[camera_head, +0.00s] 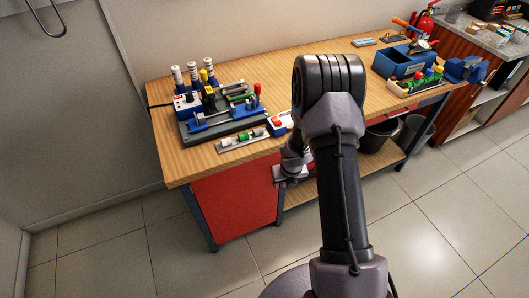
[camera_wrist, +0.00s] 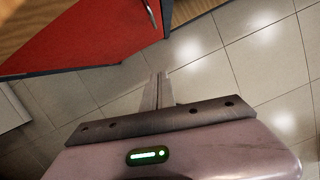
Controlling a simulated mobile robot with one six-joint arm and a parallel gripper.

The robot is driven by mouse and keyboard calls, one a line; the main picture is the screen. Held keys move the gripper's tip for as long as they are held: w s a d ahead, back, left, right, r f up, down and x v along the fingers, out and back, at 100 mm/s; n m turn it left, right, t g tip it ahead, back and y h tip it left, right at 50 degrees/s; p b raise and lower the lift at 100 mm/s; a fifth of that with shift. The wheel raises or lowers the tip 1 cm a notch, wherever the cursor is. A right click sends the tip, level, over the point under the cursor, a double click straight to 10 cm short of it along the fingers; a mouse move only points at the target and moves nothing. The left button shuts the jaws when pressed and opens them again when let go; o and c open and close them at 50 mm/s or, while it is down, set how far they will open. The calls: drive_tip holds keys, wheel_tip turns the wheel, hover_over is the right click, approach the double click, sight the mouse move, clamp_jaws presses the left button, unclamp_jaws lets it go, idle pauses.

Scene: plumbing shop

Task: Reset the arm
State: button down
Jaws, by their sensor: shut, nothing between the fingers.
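My gripper (camera_wrist: 158,78) shows in the wrist view with its fingers together and nothing between them. It points down over the tiled floor, close to the front of the red cabinet. In the head view my arm is bent in front of the workbench (camera_head: 288,62). My wrist shows at the left of the arm, below the bench's front edge, and the fingertips cannot be made out there.
The red cabinet (camera_head: 237,204) under the bench stands close by; it also shows in the wrist view (camera_wrist: 90,35). The tiled floor (camera_head: 440,215) in front is clear.

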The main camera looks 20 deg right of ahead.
drive_tip(key=w+d+r+m+t+h+b, duration=0.2)
drive_tip(key=w+r+m, duration=0.2)
drive_tip(key=r+m, duration=0.6)
drive_tip(key=s+r+m+h+b, duration=0.1)
drive_tip(key=s+r+m, duration=0.15)
drive_tip(key=r, duration=0.25)
drive_tip(key=s+a+r+m, duration=0.1)
drive_tip(key=s+r+m, duration=0.1)
drive_tip(key=r+m, duration=0.3)
drive_tip(key=s+r+m+h+b, duration=0.1)
drive_tip(key=s+r+m, duration=0.15)
drive_tip(key=r, duration=0.35)
drive_tip(key=s+a+r+m+y+b, duration=0.1)
drive_tip(key=s+a+r+m+y, duration=0.2)
drive_tip(key=s+a+m, duration=0.5)
drive_tip(key=s+a+r+m+t+y+b, duration=0.1)
drive_tip(key=s+a+r+m+y, duration=0.2)
drive_tip(key=s+a+m, duration=0.6)
drive_tip(key=s+m, duration=0.1)
drive_tip(key=s, duration=0.2)
drive_tip(key=shift+r, duration=0.4)
drive_tip(key=shift+a, duration=0.1)
